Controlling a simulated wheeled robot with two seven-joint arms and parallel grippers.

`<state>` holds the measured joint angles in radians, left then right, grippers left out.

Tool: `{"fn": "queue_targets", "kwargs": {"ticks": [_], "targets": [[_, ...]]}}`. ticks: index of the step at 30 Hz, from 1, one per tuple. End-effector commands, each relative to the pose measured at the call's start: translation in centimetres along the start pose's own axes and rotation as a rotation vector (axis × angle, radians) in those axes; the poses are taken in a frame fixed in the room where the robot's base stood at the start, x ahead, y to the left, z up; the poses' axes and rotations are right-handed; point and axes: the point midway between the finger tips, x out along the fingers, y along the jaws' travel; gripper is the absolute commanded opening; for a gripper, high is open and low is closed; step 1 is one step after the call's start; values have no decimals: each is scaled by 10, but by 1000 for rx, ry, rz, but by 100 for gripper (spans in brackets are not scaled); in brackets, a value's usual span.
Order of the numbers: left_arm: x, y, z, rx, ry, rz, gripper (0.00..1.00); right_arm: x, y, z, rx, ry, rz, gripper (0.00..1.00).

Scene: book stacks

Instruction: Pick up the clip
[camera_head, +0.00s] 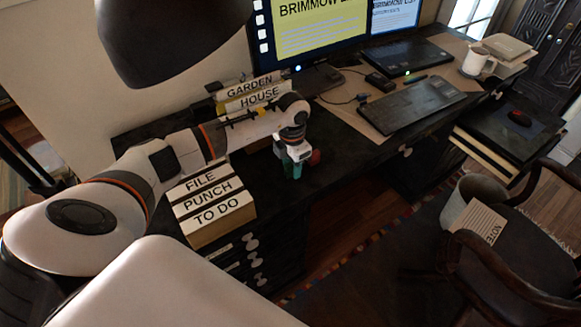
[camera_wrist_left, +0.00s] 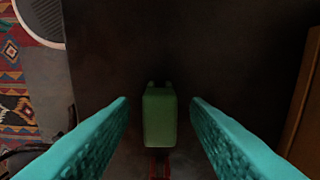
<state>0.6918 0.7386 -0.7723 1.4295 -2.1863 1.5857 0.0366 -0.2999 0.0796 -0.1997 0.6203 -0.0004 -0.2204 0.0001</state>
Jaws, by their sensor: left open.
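A small green object (camera_wrist_left: 160,120), seemingly the clip, lies on the dark desk top in the left wrist view. It has two small prongs at its far end. My left gripper (camera_head: 292,170) is open, pointing down over the desk near its front edge in the head view. In the left wrist view the teal fingers (camera_wrist_left: 160,104) stand on either side of the green object, with gaps on both sides. In the head view I cannot make the clip out; the gripper seems to hide it. My right gripper is in neither view.
A red item (camera_head: 314,157) sits right beside the gripper. Stacked labelled books (camera_head: 214,204) stand left, more books (camera_head: 254,92) behind my arm. A keyboard (camera_head: 418,104), laptop (camera_head: 407,57) and mug (camera_head: 478,62) occupy the desk's right. A lamp shade (camera_head: 172,40) hangs above.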

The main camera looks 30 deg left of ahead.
Motion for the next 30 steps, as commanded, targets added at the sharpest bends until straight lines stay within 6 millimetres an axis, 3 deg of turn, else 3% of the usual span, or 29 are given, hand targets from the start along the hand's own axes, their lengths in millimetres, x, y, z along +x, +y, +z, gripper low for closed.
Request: {"fn": "queue_targets", "kwargs": {"ticks": [4,12,22,30], "targets": [[0,0,0,0,1,0,43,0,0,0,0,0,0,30],[0,0,0,0,1,0,0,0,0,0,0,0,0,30],[-6,0,-1,0,3,-1,0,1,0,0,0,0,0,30],[-54,-1,-1,1,5,-3,0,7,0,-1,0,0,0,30]]}}
